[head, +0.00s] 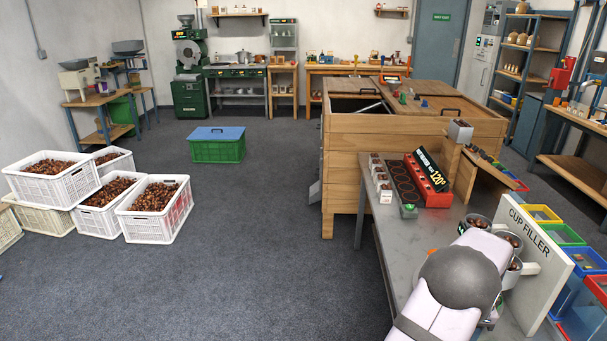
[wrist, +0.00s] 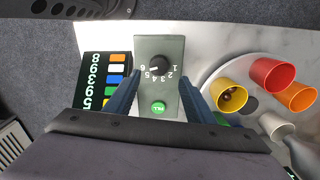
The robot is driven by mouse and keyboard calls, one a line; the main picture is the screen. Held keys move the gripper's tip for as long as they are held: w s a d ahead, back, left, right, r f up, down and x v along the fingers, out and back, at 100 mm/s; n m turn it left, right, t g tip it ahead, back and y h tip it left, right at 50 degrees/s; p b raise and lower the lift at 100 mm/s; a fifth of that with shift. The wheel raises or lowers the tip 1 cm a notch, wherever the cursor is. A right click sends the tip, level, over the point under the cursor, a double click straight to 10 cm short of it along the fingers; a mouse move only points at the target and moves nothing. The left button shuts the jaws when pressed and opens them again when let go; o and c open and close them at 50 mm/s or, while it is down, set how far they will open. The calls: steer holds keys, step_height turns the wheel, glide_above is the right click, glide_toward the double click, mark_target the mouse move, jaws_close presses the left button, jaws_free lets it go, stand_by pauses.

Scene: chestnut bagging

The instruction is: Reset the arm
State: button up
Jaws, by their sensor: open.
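My arm (head: 465,280) reaches in from the bottom right of the head view, over the grey bench near the CUP FILLER sign (head: 528,235). Its gripper is hidden there behind the arm. In the wrist view my gripper (wrist: 159,88) has its two blue fingers apart, with nothing held between them. Between and beyond the fingers is a grey control box (wrist: 172,50) with a black numbered dial (wrist: 157,66) and a green FILL button (wrist: 159,107). I cannot tell whether the fingers touch the box.
Beside the box in the wrist view are a red cup (wrist: 271,75), an orange cup (wrist: 298,96) and a yellow cup (wrist: 230,96) holding something brown. A colour chart (wrist: 95,82) lies left. In the head view, chestnut crates (head: 155,213) stand on the floor, with open floor mid-room.

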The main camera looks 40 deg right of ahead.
steer(key=n, duration=0.1)
steer(key=d+n, duration=0.1)
steer(key=shift+n, duration=0.4)
steer(key=a+f+n, duration=0.1)
steer(key=a, duration=0.1)
steer(key=a+f+n, duration=0.2)
steer(key=a+f+n+y, duration=0.1)
steer(key=a+f, duration=0.1)
steer(key=shift+s+a+f, duration=0.1)
steer(key=shift+a+f, duration=0.15)
steer(key=shift+a, duration=0.05)
steer(key=a+n, duration=0.1)
steer(key=a, duration=0.2)
steer(key=a+f+n, duration=0.1)
steer(key=a, duration=0.1)
steer(key=shift+w+a+f+n+y, duration=0.1)
steer(key=shift+w+a+n+y, duration=0.1)
steer(key=shift+a+n+y, duration=0.15)
steer(key=w+a+r+n, duration=0.3)
steer(key=w+a+n, duration=0.3)
steer(key=a, duration=0.6)
steer(key=w+a+r+n+h, duration=0.1)
steer(key=w+a+r+n, duration=0.2)
steer(key=a, duration=1)
steer(key=w+a+r+n, duration=0.3)
steer(key=w+a+n, duration=0.7)
steer(key=w+a, duration=0.1)
steer(key=shift+a+p, duration=0.3)
steer(key=shift+a, duration=0.55)
steer(key=shift+h, duration=0.25)
